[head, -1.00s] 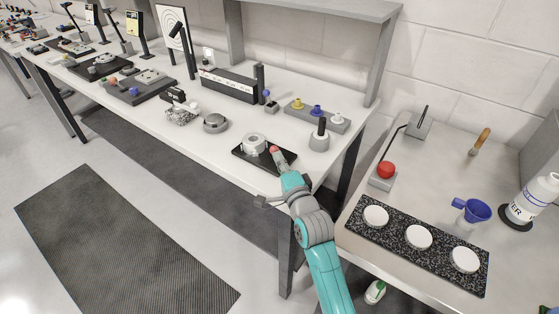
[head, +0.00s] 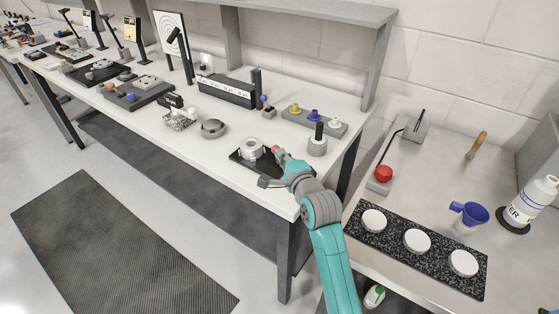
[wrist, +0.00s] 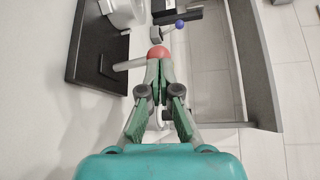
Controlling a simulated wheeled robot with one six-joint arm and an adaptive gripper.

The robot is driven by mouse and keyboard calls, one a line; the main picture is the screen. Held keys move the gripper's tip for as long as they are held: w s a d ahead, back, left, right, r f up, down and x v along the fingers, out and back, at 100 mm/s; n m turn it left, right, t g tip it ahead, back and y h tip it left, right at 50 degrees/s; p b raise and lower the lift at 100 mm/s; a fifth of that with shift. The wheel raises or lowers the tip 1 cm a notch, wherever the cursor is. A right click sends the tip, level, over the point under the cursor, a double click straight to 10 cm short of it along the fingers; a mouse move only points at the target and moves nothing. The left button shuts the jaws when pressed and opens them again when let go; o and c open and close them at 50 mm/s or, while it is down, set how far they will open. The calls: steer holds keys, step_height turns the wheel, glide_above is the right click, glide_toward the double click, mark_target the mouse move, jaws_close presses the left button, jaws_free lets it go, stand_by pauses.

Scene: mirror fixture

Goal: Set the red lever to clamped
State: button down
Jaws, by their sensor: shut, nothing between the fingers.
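The mirror fixture has a black base plate (head: 240,161) and a round silver mount (head: 250,149) near the front right corner of the long bench. Its red lever knob (head: 276,149) shows just right of the mount. In the wrist view the red knob (wrist: 158,51) is at the fingertips, with a grey lever rod (wrist: 130,65) running left toward the black plate (wrist: 84,45). My gripper (head: 282,156) is shut with nothing between its fingers. Its fingertips (wrist: 158,66) are against or very near the knob; contact is unclear. The lever's pivot is not clear in view.
A grey post with a black handle (head: 317,140) stands right of the fixture, and a round grey disc (head: 213,129) lies to its left. A separate red-ball lever (head: 383,174) is on the right bench. The shelf upright (head: 379,65) rises behind.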

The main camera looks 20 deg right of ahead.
steer(key=d+m+g, duration=0.1)
steer(key=w+d+m+g+y, duration=0.1)
steer(key=w+d+m+g, duration=0.1)
steer(key=shift+w+r+y, duration=0.15)
steer(key=shift+r+y, duration=0.15)
steer(key=shift+r, duration=0.1)
steer(key=shift+r, duration=0.65)
stand_by(0.3)
